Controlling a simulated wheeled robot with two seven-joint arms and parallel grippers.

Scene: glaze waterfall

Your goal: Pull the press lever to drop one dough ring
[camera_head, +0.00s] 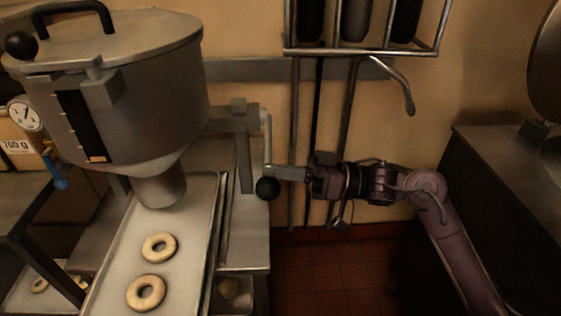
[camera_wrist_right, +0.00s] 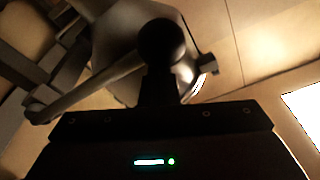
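The press is a large grey metal hopper (camera_head: 165,100) at the left, with a spout (camera_head: 160,187) over a tray. Its press lever (camera_head: 267,140) hangs down on the right side and ends in a black ball knob (camera_head: 268,188). My right gripper (camera_head: 279,173) comes in from the right and is shut on the lever just above the knob. In the right wrist view the knob (camera_wrist_right: 162,42) hides the fingertips, and the narrow closed fingers (camera_wrist_right: 161,88) show below it. Two pale dough rings (camera_head: 159,247) (camera_head: 146,293) lie on the tray. My left gripper is not in view.
The long metal tray (camera_head: 203,235) lies under the spout. More rings (camera_head: 39,285) lie lower left. A wall rack (camera_head: 362,50) with hanging rods stands behind my right gripper. A dark counter (camera_head: 500,180) is at the right; red floor tiles (camera_head: 320,275) show between.

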